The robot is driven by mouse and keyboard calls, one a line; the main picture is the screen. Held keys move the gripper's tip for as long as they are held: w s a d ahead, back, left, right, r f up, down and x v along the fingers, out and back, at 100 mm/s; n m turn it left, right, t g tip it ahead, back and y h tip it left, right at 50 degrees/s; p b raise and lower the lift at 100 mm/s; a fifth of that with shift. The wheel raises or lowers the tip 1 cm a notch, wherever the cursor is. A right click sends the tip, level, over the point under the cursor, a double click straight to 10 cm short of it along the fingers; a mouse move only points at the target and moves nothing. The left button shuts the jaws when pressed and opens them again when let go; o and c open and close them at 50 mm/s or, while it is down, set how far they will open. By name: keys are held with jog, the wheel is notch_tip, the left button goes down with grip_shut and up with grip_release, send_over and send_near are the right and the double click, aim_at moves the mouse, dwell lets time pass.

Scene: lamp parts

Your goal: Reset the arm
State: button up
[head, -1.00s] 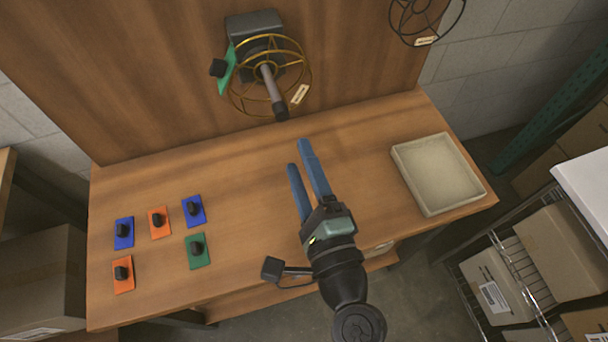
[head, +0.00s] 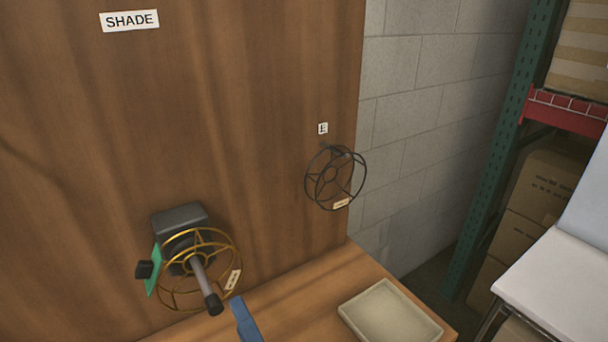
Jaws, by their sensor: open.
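Only a blue finger of my gripper (head: 245,320) shows, at the bottom edge of the head view. The rest of my gripper and arm is out of view. The finger is just right of and below a gold wire shade ring (head: 215,234), which sits around a grey rod with a black tip (head: 205,288) on a dark wall mount (head: 180,217). I see nothing held at the visible finger.
A green plate with a black knob (head: 152,270) is at the mount's left side. A black wire ring (head: 310,180) hangs on the wooden panel (head: 250,90) under a small label. A beige tray (head: 350,314) lies on the bench at the right. A green shelf post (head: 502,150) stands further right.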

jog(key=w+d+r+n+t+h, duration=0.25)
jog(key=r+n, duration=0.25)
jog(key=r, duration=0.7)
jog(key=w+d+r+n+t+h, duration=0.15)
jog(key=r+n+t, duration=0.25)
jog(key=r, duration=0.8)
jog(key=s+d+r+n+t+h, duration=0.1)
jog(key=s+d+r+t+h, duration=0.1)
jog(key=r, duration=0.6)
jog(key=s+d+r+n+t+h, duration=0.1)
jog(key=s+d+r+t+h, duration=0.1)
jog(key=s+r, duration=0.3)
notch_tip(320, 180, up, 3)
jog(key=shift+s+r+t+h, duration=0.15)
jog(key=shift+t+h, duration=0.2)
jog(key=shift+h, duration=0.25)
jog(key=shift+s+r, duration=0.1)
jog(key=shift+s, duration=0.05)
jog(key=shift+c, duration=1)
